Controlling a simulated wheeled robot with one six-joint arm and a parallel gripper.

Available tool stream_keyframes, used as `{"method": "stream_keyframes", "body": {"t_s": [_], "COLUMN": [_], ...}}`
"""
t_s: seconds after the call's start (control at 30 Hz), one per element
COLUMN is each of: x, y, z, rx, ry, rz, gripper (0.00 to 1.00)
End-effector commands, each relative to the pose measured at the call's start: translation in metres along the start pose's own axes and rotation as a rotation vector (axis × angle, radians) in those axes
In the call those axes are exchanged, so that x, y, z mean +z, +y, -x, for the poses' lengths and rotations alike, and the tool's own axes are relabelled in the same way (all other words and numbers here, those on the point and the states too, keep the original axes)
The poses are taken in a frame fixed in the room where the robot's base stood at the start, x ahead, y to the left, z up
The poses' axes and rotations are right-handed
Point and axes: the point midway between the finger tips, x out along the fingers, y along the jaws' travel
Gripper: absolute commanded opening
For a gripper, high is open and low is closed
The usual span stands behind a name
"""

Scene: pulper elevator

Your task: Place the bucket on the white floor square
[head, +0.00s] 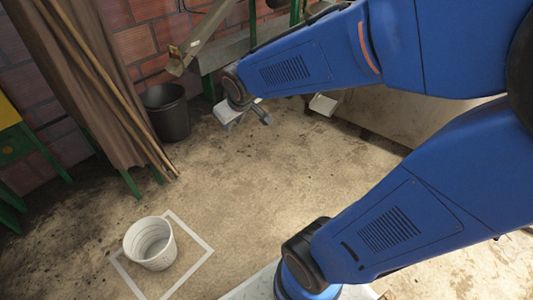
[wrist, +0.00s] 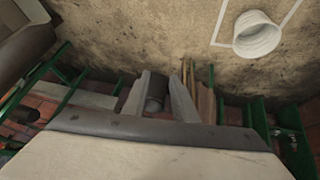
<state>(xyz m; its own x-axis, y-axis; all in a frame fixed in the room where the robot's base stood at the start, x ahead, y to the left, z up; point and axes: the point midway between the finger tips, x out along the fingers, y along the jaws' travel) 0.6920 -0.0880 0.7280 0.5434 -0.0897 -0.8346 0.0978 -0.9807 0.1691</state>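The white bucket (head: 150,243) stands upright on the floor at the lower left of the head view. It is at the white floor square (head: 200,262), a painted outline, and hides part of its upper-left edge. I cannot tell whether its base is wholly inside the lines. In the wrist view the bucket (wrist: 257,38) is at the upper right, over part of the square's outline (wrist: 220,22). My gripper (head: 246,116) is up and to the right of the bucket, apart from it. Its two fingers (wrist: 160,98) are spread with nothing held between them.
A dark bucket (head: 167,115) stands by the brick wall. A brown cloth (head: 85,80) and long wooden poles (head: 118,105) lean at the left. A yellow and green stand (head: 12,140) is at the far left. The floor between the square and my gripper is clear.

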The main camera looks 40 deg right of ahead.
Motion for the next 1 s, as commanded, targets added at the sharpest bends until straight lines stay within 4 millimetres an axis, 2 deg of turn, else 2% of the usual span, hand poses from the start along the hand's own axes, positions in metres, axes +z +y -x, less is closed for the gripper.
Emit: {"method": "stream_keyframes", "body": {"t_s": [0.03, 0.2, 0.5, 0.6, 0.73, 1.0], "x": [0.010, 0.047, 0.116, 0.132, 0.145, 0.148], "y": [0.001, -0.003, -0.020, -0.026, -0.030, -0.032], "z": [0.015, 0.057, 0.117, 0.129, 0.138, 0.140], "rx": [0.000, -0.015, -0.069, -0.086, -0.100, -0.104], "ry": [-0.006, -0.049, -0.120, -0.137, -0.151, -0.155], "rz": [-0.016, -0.068, -0.141, -0.154, -0.162, -0.164], "gripper": [0.25, 0.25, 0.25, 0.25, 0.25, 0.25]}}
